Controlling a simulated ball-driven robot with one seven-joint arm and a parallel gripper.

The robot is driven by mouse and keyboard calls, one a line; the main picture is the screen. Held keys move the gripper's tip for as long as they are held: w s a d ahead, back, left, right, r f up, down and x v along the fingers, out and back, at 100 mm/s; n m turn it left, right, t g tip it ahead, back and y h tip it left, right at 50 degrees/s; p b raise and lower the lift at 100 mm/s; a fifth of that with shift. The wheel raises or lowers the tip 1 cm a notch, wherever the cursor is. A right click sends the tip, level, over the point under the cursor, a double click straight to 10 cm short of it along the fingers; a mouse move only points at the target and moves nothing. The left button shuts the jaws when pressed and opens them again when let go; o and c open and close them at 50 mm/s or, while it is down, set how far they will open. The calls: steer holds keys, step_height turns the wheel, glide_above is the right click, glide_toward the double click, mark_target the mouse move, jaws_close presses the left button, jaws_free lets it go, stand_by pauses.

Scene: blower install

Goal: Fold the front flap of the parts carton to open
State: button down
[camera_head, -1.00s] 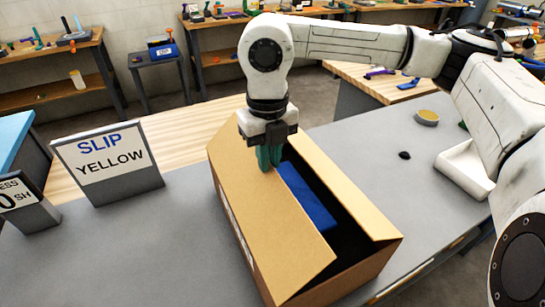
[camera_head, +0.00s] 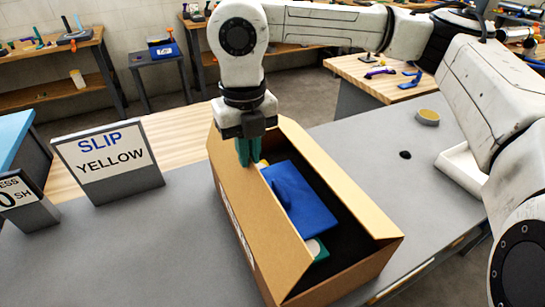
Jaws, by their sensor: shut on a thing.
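The parts carton (camera_head: 344,285) is an open-topped brown box on the grey table. Its long left flap (camera_head: 252,214) stands steeply along the left side of the opening. My gripper (camera_head: 249,162) points down at the far end of this flap. Its teal fingers are shut on the flap's upper edge; the exact contact is partly hidden. Inside the carton lie a blue part (camera_head: 298,198) and a partly hidden teal and white thing (camera_head: 316,249) near the front. A small yellow thing beside the fingers is mostly hidden.
A sign reading "SLIP YELLOW" (camera_head: 106,164) stands left of the carton, with a smaller sign (camera_head: 22,203) farther left. A round tin (camera_head: 427,117) and a small black thing (camera_head: 405,155) lie to the right. The table's front left is clear.

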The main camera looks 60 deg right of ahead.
steer(key=shift+w+a, duration=0.2)
steer(key=shift+a, duration=0.15)
steer(key=shift+a, duration=0.1)
steer(key=shift+w+a+r+b, duration=0.25)
steer(key=shift+w+a, duration=0.25)
steer(key=shift+a, duration=0.15)
steer(key=shift+w+a+r+b, duration=0.15)
steer(key=shift+w+a+b, duration=0.1)
steer(key=shift+w+a, duration=0.3)
steer(key=shift+s, duration=0.1)
steer(key=shift+a, duration=0.1)
steer(key=shift+w+a+f+b, duration=0.1)
steer(key=shift+w+a+b, duration=0.4)
steer(key=shift+a, duration=0.2)
steer(key=shift+w+a+f+b, duration=0.1)
steer(key=shift+w+a+b, duration=0.3)
steer(key=shift+a, duration=0.25)
steer(key=shift+w, duration=0.1)
